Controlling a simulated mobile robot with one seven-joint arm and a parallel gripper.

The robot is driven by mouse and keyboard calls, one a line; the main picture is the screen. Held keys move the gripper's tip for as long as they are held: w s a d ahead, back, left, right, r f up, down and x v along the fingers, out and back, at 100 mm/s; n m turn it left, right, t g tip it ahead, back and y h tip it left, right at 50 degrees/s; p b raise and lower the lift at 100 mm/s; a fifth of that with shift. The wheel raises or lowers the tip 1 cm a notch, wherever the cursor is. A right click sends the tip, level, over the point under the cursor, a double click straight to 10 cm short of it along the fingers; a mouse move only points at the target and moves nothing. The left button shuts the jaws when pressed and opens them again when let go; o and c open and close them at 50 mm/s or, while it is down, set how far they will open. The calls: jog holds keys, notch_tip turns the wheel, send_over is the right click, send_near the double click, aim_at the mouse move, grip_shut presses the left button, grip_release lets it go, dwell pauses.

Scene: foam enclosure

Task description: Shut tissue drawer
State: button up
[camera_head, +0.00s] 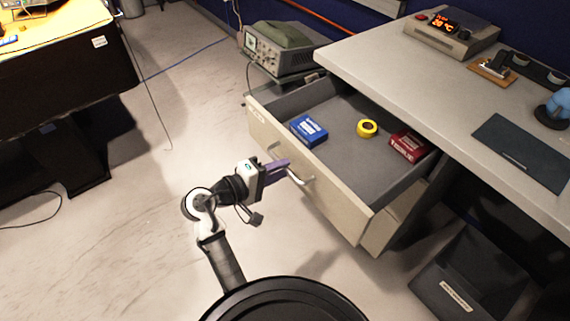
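An open drawer (312,196) sticks out from under the grey desk (420,70), its front facing my arm. Inside lie a blue box (308,130), a yellow tape roll (367,128) and a red box (408,144). A metal bar handle (298,178) is on the drawer front. My gripper (284,170) is at the drawer front, beside the handle. Its purple fingers point toward the handle; whether they touch it or are open or shut, I cannot tell. No tissue is clearly visible.
An oscilloscope-like instrument (282,50) stands behind the drawer's left side. A dark bin (475,280) is on the floor at lower right. A black-sided workbench (62,90) is at left. The floor between the bench and my arm is mostly clear.

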jog(key=shift+x, duration=1.15)
grip_shut()
